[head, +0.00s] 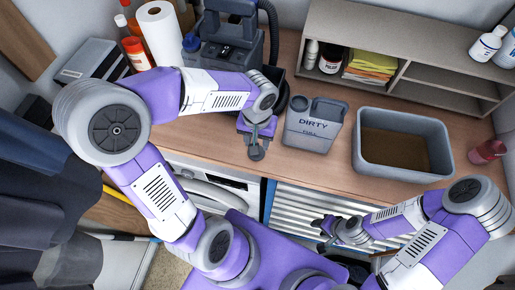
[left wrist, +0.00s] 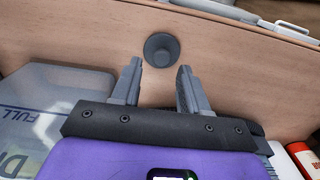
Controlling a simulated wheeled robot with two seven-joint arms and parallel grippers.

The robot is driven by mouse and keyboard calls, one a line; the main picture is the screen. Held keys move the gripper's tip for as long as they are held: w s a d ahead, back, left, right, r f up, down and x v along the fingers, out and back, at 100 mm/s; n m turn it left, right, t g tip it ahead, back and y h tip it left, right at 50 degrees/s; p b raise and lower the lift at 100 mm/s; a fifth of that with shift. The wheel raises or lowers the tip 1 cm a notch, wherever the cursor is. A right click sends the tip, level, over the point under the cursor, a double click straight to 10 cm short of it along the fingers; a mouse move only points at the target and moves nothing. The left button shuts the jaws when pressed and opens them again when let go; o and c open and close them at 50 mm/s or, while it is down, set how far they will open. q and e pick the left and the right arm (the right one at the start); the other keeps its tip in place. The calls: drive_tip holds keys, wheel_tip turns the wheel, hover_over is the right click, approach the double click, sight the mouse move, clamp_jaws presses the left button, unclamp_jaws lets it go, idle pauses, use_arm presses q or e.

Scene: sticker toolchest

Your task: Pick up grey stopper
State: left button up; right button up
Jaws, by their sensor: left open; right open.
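The grey stopper (left wrist: 162,49) is a small round piece on the wooden counter. In the left wrist view it sits just beyond and between the fingertips of my left gripper (left wrist: 160,70), which is open with nothing between its fingers. In the head view the stopper (head: 257,153) shows as a small grey disc near the counter's front edge, at the tip of my left gripper (head: 250,140). I cannot tell whether the fingers touch it. My right gripper (head: 325,231) is open and empty, in front of the counter by the ribbed panel.
A grey tank marked DIRTY (head: 313,125) stands close to the right of my left gripper. A grey basin (head: 358,150) of brownish water is farther right. A dark machine (head: 228,45), paper roll (head: 158,35) and bottles stand behind. A shelf (head: 420,48) lines the back right.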

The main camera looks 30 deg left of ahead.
use_arm(q)
wheel_tip(320, 180, down, 4)
drive_tip(key=shift+a+f, duration=0.1)
drive_tip(key=shift+f, duration=0.05)
drive_tip(key=shift+s, duration=0.1)
drive_tip(key=shift+c, duration=0.4)
clamp_jaws()
